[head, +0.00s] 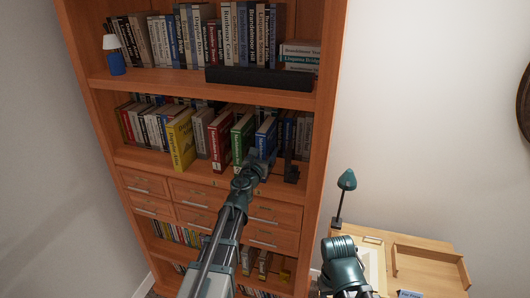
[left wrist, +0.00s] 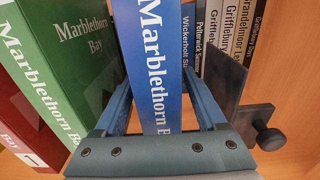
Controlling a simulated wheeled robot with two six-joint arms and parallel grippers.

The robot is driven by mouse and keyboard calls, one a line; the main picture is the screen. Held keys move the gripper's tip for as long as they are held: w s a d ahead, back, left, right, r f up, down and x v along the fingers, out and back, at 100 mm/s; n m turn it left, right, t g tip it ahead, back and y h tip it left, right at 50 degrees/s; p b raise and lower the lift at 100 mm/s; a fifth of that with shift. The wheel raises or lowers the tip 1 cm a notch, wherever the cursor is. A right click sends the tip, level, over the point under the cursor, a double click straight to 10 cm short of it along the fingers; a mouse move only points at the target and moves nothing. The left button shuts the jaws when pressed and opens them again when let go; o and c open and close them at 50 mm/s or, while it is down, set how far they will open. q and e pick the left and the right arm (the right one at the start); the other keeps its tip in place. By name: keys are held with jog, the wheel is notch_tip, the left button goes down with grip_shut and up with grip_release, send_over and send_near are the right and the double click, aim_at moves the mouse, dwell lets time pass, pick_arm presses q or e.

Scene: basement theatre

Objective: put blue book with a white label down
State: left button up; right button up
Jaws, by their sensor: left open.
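The blue book (head: 265,136) stands upright on the middle shelf, its spine facing out, between a green book on its left and a black bookend on its right. In the left wrist view the blue book (left wrist: 160,60) shows white spine lettering, "Marblethorn". A separate white label cannot be made out. My left gripper (head: 262,158) is at the front of this book. Its fingers (left wrist: 160,90) are open, one on each side of the spine, and the book stands on the shelf between them. Its lower end is hidden by the gripper.
The green book (head: 242,136), a red book (head: 220,140) and a yellow book (head: 181,140) stand to the left. The black bookend (head: 291,168) is close on the right. The upper shelf (head: 150,84) is above. A desk lamp (head: 346,182) stands on a wooden desk at right.

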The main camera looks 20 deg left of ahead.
pick_arm(q)
jog(key=s, duration=1.2)
jog(key=shift+a+r, duration=0.15)
jog(key=shift+a, duration=0.05)
jog(key=s+d+f+n+g+y, duration=0.25)
jog(key=s+f+n+g, duration=0.35)
jog(key=n, duration=0.7)
jog(key=s+d+f+n+g+y, duration=0.2)
jog(key=f+n+g+y, duration=0.15)
jog(key=f+n, duration=0.75)
jog(key=s+d+f+n+g+h, duration=0.2)
jog(key=s+d+n+g, duration=0.2)
jog(key=s+d, duration=0.2)
jog(key=s+d+f+n+g+h, duration=0.2)
jog(key=s+d, duration=0.4)
jog(key=s, duration=0.4)
jog(key=f+n+g, duration=0.1)
jog(key=n+g, duration=0.1)
jog(key=shift+s+d+n+g, duration=0.2)
jog(key=shift+d+n+g, duration=0.1)
jog(key=shift+d+g, duration=0.05)
